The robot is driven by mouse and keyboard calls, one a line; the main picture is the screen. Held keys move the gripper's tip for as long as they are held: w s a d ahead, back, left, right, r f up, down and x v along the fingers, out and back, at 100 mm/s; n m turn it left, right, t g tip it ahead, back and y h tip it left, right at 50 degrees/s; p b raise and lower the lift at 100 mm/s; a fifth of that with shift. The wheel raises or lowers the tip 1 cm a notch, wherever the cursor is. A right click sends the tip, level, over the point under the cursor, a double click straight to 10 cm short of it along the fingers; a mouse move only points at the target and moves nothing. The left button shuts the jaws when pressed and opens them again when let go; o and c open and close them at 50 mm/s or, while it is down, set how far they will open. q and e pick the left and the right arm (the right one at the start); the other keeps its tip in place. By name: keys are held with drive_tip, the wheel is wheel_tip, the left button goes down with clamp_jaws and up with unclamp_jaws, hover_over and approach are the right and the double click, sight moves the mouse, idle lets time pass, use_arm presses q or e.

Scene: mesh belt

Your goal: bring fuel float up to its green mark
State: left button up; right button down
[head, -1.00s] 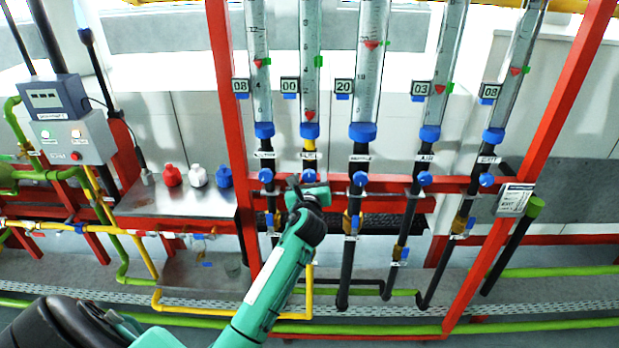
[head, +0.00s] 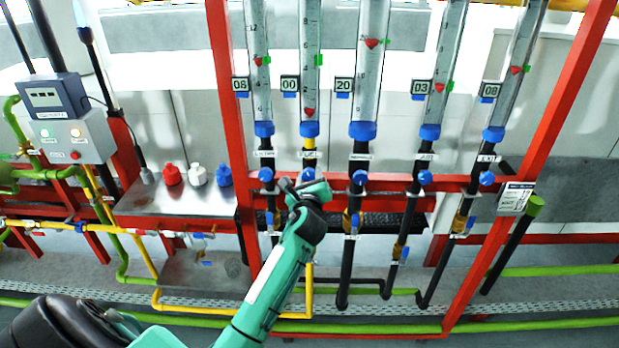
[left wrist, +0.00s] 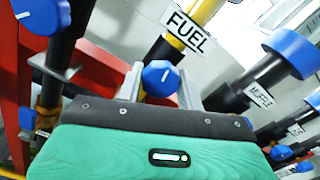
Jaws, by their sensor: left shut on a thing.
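The fuel tube (head: 309,85) is the second from the left, above a yellow pipe section and a FUEL label (left wrist: 183,32). Its red float (head: 310,112) sits near the tube's bottom, well below the green mark (head: 318,60). The counter beside it (head: 290,84) reads 00. The blue fuel knob (left wrist: 160,78) has a white line on its face and is under the label. My left gripper (head: 308,182) is shut on this knob, a finger on each side in the left wrist view. In the head view, my gripper partly covers the knob. My right gripper is not in view.
Neighbouring tubes stand close on both sides, each with its own blue knob, such as the muffle knob (head: 360,178). A red frame (head: 222,80) surrounds them. Red, white and blue bottles (head: 197,175) stand on a steel shelf at the left.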

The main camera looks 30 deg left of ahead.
use_arm(q)
drive_tip(key=n, duration=0.2)
drive_tip(key=shift+n, duration=0.4)
drive_tip(key=n+b, duration=0.1)
drive_tip(key=n, duration=0.2)
drive_tip(key=shift+d+n, duration=0.1)
drive_tip(key=shift+n, duration=0.2)
drive_tip(key=n+b, duration=0.1)
drive_tip(key=n, duration=0.2)
drive_tip(key=shift+n, duration=0.4)
drive_tip(key=n+b, duration=0.1)
drive_tip(key=n, duration=0.2)
drive_tip(key=shift+n, duration=0.3)
drive_tip(key=n+b, duration=0.2)
drive_tip(key=n, duration=0.4)
drive_tip(key=shift+r, duration=0.1)
drive_tip(key=shift+n, duration=1.8)
drive_tip(key=shift+n+b, duration=0.3)
